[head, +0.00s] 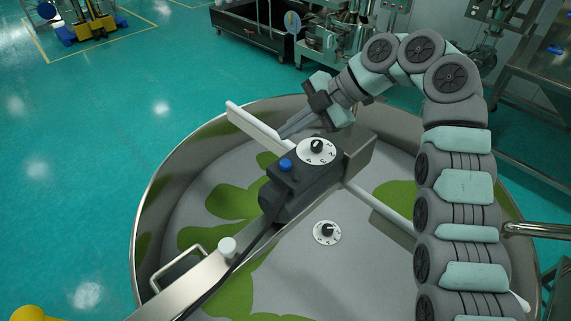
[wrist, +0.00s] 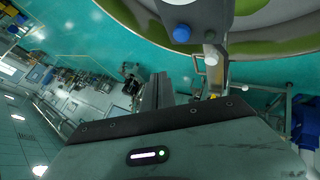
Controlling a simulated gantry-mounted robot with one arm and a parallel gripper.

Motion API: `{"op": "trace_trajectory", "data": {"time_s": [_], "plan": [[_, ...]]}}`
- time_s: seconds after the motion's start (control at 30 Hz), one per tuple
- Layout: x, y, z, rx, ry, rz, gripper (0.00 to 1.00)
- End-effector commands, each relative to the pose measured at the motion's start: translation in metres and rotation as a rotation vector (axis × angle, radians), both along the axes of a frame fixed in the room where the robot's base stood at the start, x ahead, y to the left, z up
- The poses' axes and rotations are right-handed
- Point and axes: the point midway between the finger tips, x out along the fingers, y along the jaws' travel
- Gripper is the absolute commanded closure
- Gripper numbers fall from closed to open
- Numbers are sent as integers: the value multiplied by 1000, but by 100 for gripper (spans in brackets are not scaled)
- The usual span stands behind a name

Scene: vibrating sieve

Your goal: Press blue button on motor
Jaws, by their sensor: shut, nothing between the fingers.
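The motor (head: 298,190) is a dark box on the metal crossbar of the sieve. The blue button also shows near the top of the wrist view (wrist: 181,34). My gripper (head: 284,132) is shut and empty. In the head view its fingers appear just behind the motor, apart from the blue button. In the wrist view the fingers (wrist: 162,88) point up the picture, below the blue button, with a gap between.
The round sieve rim (head: 150,190) surrounds the motor. A second dial (head: 327,232) shows on the grey and green surface. A light bar (head: 252,125) crosses by the motor, and a handle (head: 178,266) is at the front left. Green floor lies open to the left.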

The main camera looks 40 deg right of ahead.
Motion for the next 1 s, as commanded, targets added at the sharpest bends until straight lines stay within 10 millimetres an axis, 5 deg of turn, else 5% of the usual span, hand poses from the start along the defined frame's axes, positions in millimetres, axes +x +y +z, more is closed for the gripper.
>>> {"op": "trace_trajectory", "data": {"time_s": [1.0], "plan": [[2, 1, -47, 0, -13, 8, 100]]}}
